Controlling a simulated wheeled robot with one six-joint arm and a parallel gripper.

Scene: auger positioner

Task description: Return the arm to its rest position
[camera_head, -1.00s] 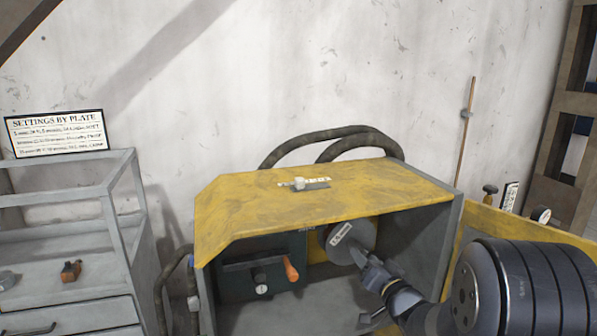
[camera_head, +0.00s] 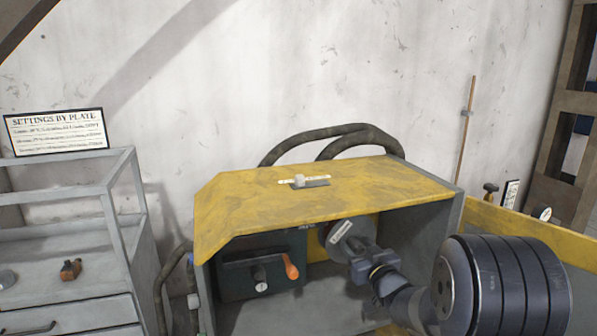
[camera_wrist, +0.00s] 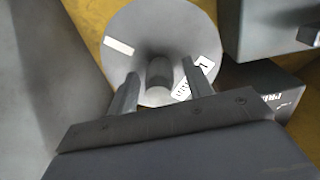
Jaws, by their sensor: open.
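My gripper (camera_wrist: 158,95) is open in the wrist view, with its two fingers on either side of the hub of a round grey dial (camera_wrist: 158,30). The dial carries a plain pale label and one with markings. I cannot tell whether the fingers touch the hub. In the head view my gripper (camera_head: 353,247) is inside the yellow-topped housing (camera_head: 300,205), close to the dial, of which mostly the white label (camera_head: 340,231) shows. My arm reaches in from the lower right.
Left of the dial is a dark panel (camera_head: 235,278) with an orange-handled lever (camera_head: 291,267) and a small knob. The housing's side wall (camera_head: 437,235) stands close to my arm. A grey shelf unit (camera_head: 115,215) stands at the left. Hoses (camera_head: 335,135) run behind the housing.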

